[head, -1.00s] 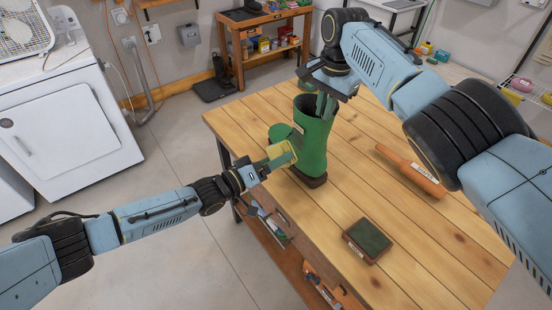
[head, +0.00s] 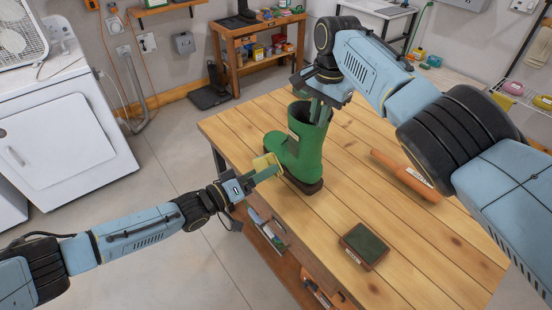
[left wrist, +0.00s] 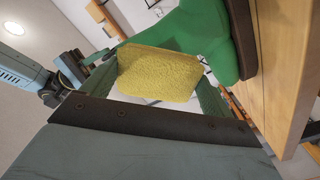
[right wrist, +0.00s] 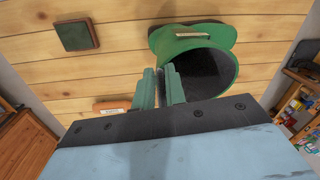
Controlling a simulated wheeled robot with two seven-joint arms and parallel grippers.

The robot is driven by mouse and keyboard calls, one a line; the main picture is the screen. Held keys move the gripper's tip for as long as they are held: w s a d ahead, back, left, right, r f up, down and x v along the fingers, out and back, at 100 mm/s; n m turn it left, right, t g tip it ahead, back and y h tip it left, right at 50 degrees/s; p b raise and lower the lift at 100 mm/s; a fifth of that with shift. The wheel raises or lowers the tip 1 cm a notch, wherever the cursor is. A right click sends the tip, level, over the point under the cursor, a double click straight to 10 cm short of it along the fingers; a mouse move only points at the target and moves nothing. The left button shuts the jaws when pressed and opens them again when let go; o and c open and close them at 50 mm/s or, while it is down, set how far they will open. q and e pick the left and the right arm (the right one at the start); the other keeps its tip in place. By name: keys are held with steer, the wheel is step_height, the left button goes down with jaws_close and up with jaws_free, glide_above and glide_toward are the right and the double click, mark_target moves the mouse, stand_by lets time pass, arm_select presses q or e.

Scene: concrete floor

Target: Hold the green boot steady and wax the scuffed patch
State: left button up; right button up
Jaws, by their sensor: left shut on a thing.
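The green boot (head: 306,150) stands upright on the wooden table, its toe pointing left. A pale scuffed patch shows on its instep, in the right wrist view (right wrist: 200,34). My left gripper (head: 262,171) is shut on a yellow pad (left wrist: 160,74), held beside the boot's toe; the pad's contact with the boot cannot be told. My right gripper (right wrist: 159,88) is at the boot's rim, its fingers close together with a narrow gap. One finger overlaps the rim in that view; whether they pinch the boot wall is hidden.
A brown block with a dark green top (head: 365,244) lies on the table (head: 310,215) near the front. An orange roller-shaped thing (head: 405,174) lies to the right. The table between them is clear. A white appliance (head: 65,150) and a shelf unit (head: 262,58) stand behind.

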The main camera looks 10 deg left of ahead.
steer(key=o, duration=0.4)
steer(key=shift+o, duration=0.2)
step_height(320, 180, up, 12)
steer(key=shift+s+d, duration=0.35)
steer(key=shift+d, duration=0.1)
